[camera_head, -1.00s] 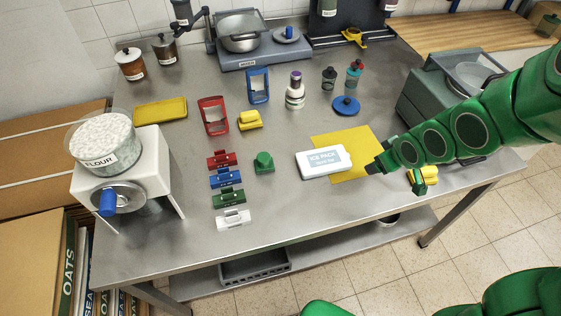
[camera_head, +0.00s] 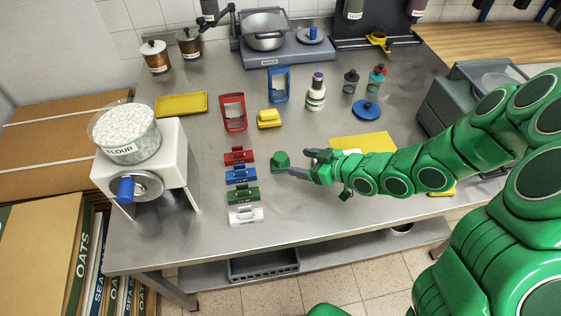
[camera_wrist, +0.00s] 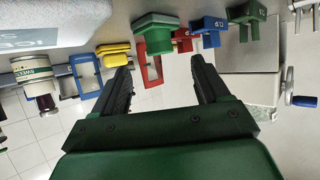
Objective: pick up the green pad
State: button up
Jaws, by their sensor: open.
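The green pad (camera_head: 281,160) is a small dark green block with a knob-like top, standing on the steel table right of the row of small labelled holders. My gripper (camera_head: 299,163) is open and empty, low over the table just right of the pad, its fingers pointing at it. In the wrist view the pad (camera_wrist: 154,34) shows beyond the fingertips, roughly between them and a little left. My gripper's two dark fingers (camera_wrist: 161,84) are spread wide in that view. I see no contact with the pad.
Red (camera_head: 240,156), blue (camera_head: 241,175), green (camera_head: 243,195) and white (camera_head: 246,216) holders stand in a column left of the pad. A yellow block (camera_head: 269,118) and red frame (camera_head: 233,113) lie behind. My arm partly covers the yellow mat (camera_head: 363,142) and the ice pack.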

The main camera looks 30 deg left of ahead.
aim_at(286, 159)
jog(key=shift+x, duration=3.9)
jog(key=shift+w+f, duration=0.1)
jog(key=shift+c, duration=0.2)
jog(key=c, duration=1.1)
